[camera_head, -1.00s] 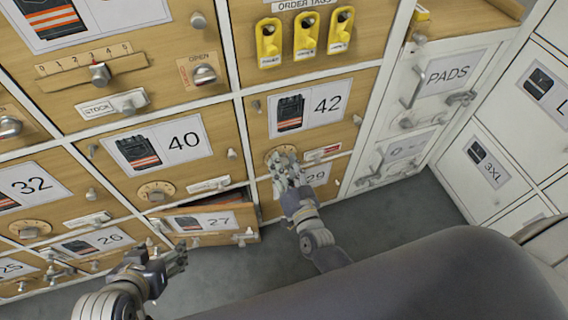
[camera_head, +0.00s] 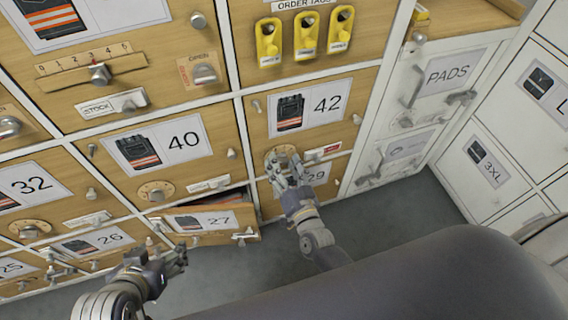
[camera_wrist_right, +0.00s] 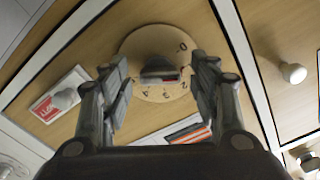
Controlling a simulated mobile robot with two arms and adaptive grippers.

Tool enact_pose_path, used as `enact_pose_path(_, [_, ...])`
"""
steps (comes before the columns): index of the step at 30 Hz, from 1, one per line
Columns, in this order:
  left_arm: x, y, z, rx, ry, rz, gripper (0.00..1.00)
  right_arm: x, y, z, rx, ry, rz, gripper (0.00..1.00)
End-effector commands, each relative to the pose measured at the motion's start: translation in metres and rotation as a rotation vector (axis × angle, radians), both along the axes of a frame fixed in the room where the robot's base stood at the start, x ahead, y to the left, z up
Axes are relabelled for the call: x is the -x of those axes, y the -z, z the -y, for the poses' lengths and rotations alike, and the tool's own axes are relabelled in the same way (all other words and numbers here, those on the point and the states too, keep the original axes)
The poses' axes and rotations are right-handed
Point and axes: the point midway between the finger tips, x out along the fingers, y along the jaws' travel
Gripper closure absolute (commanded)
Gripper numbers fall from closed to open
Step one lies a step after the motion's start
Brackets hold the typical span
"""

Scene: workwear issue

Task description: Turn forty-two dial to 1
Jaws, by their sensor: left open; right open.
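The forty-two dial (camera_head: 272,156) is a round wooden disc with numbers, below the label reading 42 (camera_head: 326,104). My right gripper (camera_head: 287,172) is in front of it and covers part of it in the head view. In the right wrist view the dial (camera_wrist_right: 138,45) shows a dark knob (camera_wrist_right: 158,70) at its middle, with digits around the rim. My right gripper (camera_wrist_right: 160,88) is open, its fingers on either side of the knob; I cannot tell whether they touch it. My left gripper (camera_head: 180,258) is open and empty, low at the left, away from the dial.
Drawer 27 (camera_head: 205,222) stands ajar to the left of my right gripper. A small red-and-white sign (camera_wrist_right: 55,98) and a round knob (camera_wrist_right: 293,73) flank the dial. The grey floor (camera_head: 370,222) is clear at the right.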

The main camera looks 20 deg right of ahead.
Motion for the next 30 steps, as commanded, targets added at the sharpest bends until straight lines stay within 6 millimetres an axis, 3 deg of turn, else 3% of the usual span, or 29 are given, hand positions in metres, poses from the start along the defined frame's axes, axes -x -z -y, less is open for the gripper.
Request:
enact_pose_path(5, [0.0,0.0,0.0,0.001,0.001,0.001,0.35,0.022,0.002,0.001,0.0,0.0,-0.004,0.44])
enact_pose_path(18, [-0.001,-0.001,0.001,0.001,0.001,0.003,0.35,0.105,0.001,0.003,0.0,-0.002,-0.003,0.44])
enact_pose_path(30, [-0.001,-0.001,0.001,0.001,0.001,0.003,0.35,0.119,0.0,0.004,0.0,0.0,0.0,0.44])
